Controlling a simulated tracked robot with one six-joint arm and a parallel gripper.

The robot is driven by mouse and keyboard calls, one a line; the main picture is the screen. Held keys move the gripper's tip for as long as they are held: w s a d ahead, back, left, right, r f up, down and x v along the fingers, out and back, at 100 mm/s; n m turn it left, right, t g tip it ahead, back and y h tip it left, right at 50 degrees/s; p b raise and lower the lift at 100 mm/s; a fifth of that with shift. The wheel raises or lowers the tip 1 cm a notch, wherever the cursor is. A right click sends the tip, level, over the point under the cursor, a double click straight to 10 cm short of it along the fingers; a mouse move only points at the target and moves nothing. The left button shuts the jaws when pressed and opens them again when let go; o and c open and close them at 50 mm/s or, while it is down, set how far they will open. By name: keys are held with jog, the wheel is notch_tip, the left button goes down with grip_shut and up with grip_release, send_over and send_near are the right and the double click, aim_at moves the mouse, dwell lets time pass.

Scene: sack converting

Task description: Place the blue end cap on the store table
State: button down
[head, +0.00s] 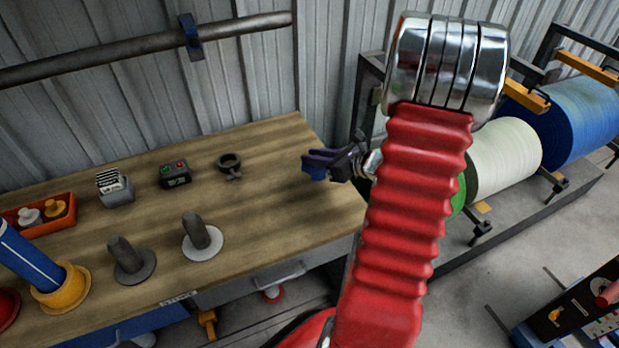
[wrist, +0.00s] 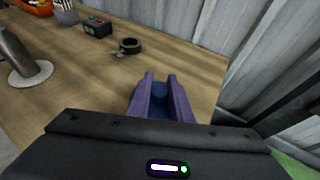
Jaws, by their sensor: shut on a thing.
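My gripper (head: 316,163) is over the right end of the wooden table (head: 275,205) in the head view. In the wrist view my gripper (wrist: 160,82) has two purple-blue fingers, shut on the blue end cap (wrist: 158,101). The tabletop (wrist: 100,75) lies beyond and below the fingers. I cannot tell how high the cap is above it.
The table holds a black ring clamp (head: 231,165), a button box (head: 174,175), two upright pegs on round bases (head: 201,239) (head: 131,263) and an orange tray (head: 38,226). Large rolls (head: 508,152) stand on a rack at right. Bare wood lies between clamp and gripper.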

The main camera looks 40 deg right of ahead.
jog(key=shift+f, duration=1.4)
jog(key=shift+f, duration=0.15)
jog(key=shift+f, duration=1.95)
jog(key=c, duration=1.6)
grip_release()
jog(key=v, duration=1.2)
